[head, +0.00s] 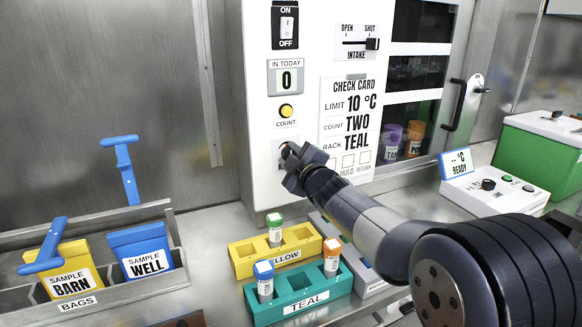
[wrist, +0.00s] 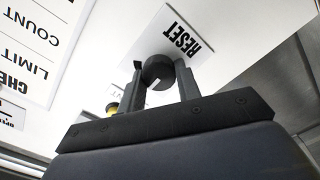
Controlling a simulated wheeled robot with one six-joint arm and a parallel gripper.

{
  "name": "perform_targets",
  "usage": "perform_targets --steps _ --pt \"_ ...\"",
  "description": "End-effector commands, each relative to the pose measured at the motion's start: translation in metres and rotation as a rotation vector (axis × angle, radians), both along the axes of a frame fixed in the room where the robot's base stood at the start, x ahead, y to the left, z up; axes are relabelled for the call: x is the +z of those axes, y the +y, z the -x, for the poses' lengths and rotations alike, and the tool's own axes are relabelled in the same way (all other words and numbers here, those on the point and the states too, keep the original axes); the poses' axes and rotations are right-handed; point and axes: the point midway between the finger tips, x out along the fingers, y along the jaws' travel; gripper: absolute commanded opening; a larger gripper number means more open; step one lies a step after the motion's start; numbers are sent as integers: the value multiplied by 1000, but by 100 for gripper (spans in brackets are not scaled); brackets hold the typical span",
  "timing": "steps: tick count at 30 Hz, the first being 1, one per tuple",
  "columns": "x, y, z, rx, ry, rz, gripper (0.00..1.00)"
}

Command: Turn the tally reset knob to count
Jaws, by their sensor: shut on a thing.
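The tally reset knob (wrist: 158,70) is a round black knob with a white mark, on a white panel plate printed RESET (wrist: 183,40), upside down in the wrist view. My gripper (wrist: 159,66) is shut on the knob, one finger on each side. In the head view my gripper (head: 294,160) reaches the panel below the yellow COUNT button (head: 286,111) and hides most of the knob and its plate. Which word the knob's mark points at cannot be told.
The check card (head: 348,110) is right of the knob, with the INTAKE slider (head: 371,44) above. Below stand a yellow rack (head: 243,262) and a teal rack (head: 275,311) with capped vials. Blue and yellow sample bags (head: 140,250) are at left.

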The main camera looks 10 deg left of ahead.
Motion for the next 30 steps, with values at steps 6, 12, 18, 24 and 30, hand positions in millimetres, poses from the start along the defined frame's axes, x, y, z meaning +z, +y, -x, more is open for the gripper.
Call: perform_targets --steps 6,12,18,24,30 --pt "-4 0 0 0 -126 164 9" --pt "-4 1 0 -1 -239 316 9" --pt "-4 1 1 0 -355 467 9" --pt "-5 1 0 -1 -458 606 9" --pt "-4 1 0 0 -542 717 9"
